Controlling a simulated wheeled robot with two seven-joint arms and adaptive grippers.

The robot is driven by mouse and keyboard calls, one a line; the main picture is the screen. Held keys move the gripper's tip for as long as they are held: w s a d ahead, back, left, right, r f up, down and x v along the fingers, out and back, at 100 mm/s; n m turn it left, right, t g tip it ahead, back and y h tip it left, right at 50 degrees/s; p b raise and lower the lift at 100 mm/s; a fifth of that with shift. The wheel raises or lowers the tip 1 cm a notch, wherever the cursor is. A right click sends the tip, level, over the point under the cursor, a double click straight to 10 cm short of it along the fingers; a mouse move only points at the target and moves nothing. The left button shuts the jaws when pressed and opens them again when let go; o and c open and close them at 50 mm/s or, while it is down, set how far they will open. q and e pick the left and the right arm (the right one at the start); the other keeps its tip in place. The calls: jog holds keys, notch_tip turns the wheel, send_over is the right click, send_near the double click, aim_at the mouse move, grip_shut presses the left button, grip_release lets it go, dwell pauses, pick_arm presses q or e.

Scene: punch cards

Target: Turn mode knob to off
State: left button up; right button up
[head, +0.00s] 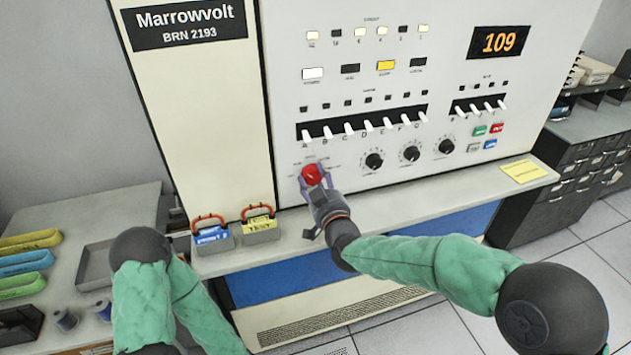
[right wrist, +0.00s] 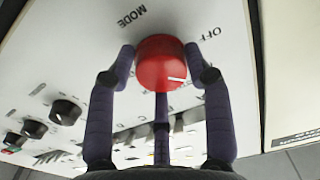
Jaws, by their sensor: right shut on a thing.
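The red mode knob (head: 311,174) sits on the cream panel, below the left end of the row of lettered switches. In the right wrist view the knob (right wrist: 161,62) has a short white mark on its face, toward the lower right. The words MODE and OFF appear upside down on the panel around it. My right gripper (head: 315,181) is shut on the knob, with a purple finger on each side and a third beneath in the wrist view. My left arm shows at the lower left of the head view, but its gripper is not in view.
Three black dials (head: 411,153) stand to the right of the knob. A side table at left holds trays and spools.

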jog(key=shift+f, duration=0.2)
jog(key=n, duration=0.8)
jog(key=shift+f+n, duration=0.1)
jog(key=shift+n, duration=0.2)
dwell(0.4)
jog(key=o, duration=1)
jog(key=shift+f, duration=0.1)
jog(key=shift+o, duration=0.7)
jog(key=shift+r, duration=0.2)
jog(key=shift+d, duration=0.1)
